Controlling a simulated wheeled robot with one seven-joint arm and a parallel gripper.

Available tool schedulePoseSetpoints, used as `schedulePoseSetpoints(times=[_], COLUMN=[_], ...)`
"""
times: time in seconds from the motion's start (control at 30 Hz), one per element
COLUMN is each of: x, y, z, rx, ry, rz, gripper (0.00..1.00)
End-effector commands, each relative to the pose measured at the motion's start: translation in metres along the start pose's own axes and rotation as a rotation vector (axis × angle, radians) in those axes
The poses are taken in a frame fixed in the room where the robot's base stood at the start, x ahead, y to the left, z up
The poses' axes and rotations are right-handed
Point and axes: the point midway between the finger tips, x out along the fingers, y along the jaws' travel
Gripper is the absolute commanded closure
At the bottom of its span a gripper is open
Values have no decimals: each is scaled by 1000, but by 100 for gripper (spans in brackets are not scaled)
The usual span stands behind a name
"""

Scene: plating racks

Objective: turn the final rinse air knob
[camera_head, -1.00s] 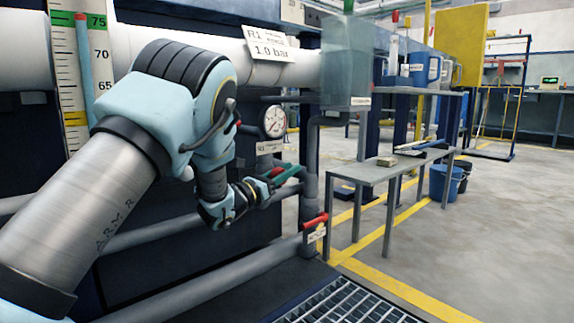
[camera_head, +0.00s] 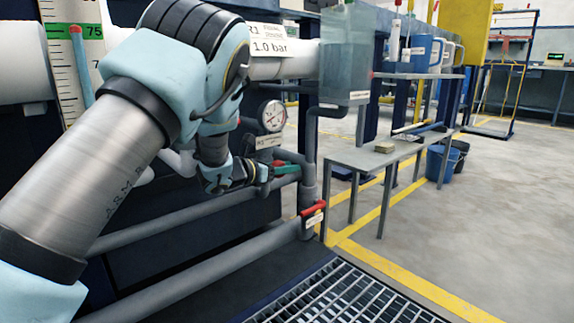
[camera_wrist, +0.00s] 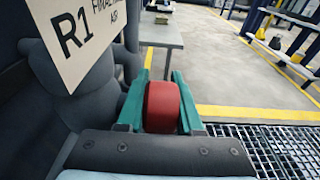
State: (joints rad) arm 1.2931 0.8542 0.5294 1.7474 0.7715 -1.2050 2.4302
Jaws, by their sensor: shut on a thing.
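The final rinse air knob (camera_wrist: 162,106) is a red round knob, seen close up in the wrist view. My gripper (camera_wrist: 160,108) has green fingers, one on each side of the knob, and is shut on it. A white tag (camera_wrist: 85,35) reading "R1 FINAL RINSE AIR" hangs at the upper left of that view. In the head view my gripper (camera_head: 286,168) is at the pipework below a round pressure gauge (camera_head: 271,115). There the fingers hide most of the knob, and the gauge needle is too small to read.
A red-handled valve (camera_head: 313,208) sits on the pipe below and right of my gripper. A grey bench (camera_head: 362,158) stands to the right. Floor grating (camera_head: 345,295) lies in front. Grey pipes (camera_head: 200,225) run under my arm. Open floor extends to the right.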

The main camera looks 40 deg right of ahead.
Motion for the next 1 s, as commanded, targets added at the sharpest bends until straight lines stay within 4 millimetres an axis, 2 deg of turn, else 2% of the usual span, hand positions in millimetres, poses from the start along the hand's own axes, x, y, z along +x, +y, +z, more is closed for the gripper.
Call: schedulePoseSetpoints(times=[0.2,0.23,0.33,0.8,1.0], x=[0,0,0,0,1], y=[-1,0,0,0,0], z=[-1,-1,-1,-1,-4], rx=[0,0,0,0,-2], ry=[1,1,0,-7,-84], rz=[-1,-1,-1,0,-1], gripper=[100,63,52,52,52])
